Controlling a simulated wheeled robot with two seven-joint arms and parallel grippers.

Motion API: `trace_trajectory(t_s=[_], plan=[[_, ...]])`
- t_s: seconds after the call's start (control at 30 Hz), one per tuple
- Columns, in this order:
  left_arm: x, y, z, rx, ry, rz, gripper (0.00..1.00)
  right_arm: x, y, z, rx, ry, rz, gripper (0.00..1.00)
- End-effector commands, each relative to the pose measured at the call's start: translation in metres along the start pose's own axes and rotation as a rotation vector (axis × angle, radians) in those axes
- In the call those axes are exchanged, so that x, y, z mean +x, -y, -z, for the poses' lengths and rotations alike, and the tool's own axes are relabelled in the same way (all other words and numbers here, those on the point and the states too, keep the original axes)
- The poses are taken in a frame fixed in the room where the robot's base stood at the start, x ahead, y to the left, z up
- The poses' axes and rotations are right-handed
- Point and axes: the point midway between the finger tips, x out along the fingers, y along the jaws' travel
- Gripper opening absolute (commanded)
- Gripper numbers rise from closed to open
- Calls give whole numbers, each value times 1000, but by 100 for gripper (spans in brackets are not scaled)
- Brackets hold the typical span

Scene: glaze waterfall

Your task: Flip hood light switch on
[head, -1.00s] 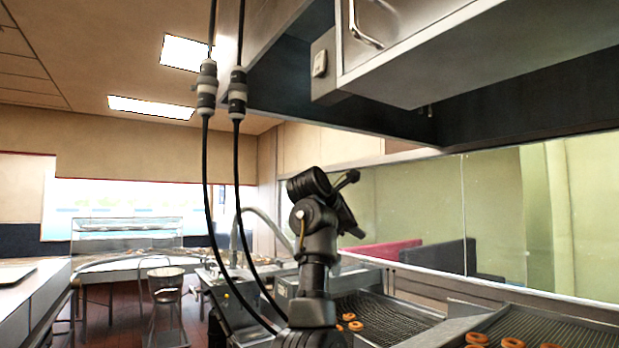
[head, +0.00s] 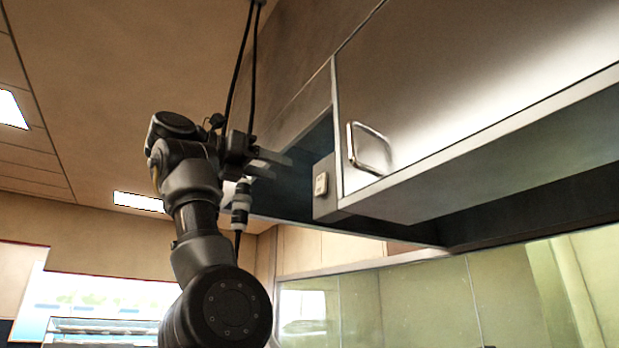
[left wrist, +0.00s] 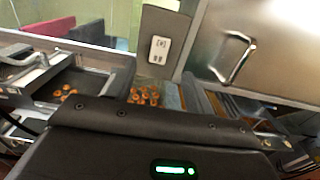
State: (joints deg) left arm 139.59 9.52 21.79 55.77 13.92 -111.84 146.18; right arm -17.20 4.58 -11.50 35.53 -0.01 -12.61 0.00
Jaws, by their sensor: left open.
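The hood light switch (head: 321,184) is a small pale rocker on the grey end box (head: 325,206) under the hood's edge. It also shows in the left wrist view as a pale plate (left wrist: 159,49) on a grey panel, above the gripper housing. Whether it is on or off cannot be told. My left gripper (head: 276,164) is raised to about the switch's height, to its left in the head view. Its fingers point right toward the box, open and empty, with a visible gap to the switch. My right gripper is in no view.
The steel hood (head: 450,90) has a bar handle (head: 369,148) right of the switch. Black cables with a grey connector (head: 241,203) hang close to my left gripper. Trays with orange-brown rings (left wrist: 145,96) lie below. A glass partition (head: 430,300) stands behind.

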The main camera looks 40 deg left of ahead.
Motion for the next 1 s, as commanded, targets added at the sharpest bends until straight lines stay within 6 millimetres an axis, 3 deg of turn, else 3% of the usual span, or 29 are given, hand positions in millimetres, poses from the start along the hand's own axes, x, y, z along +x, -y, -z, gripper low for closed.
trace_trajectory(t_s=[0.3, 0.5, 0.93, 1.0], plan=[[61, 0, -4, 3, -3, 1, 53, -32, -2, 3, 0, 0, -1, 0], [87, 0, -3, 2, -1, 0, 53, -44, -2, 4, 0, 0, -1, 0], [97, 0, 0, 3, 0, -1, 53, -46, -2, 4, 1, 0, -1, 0], [96, 0, 0, 3, 0, -1, 45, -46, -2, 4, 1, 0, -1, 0]])
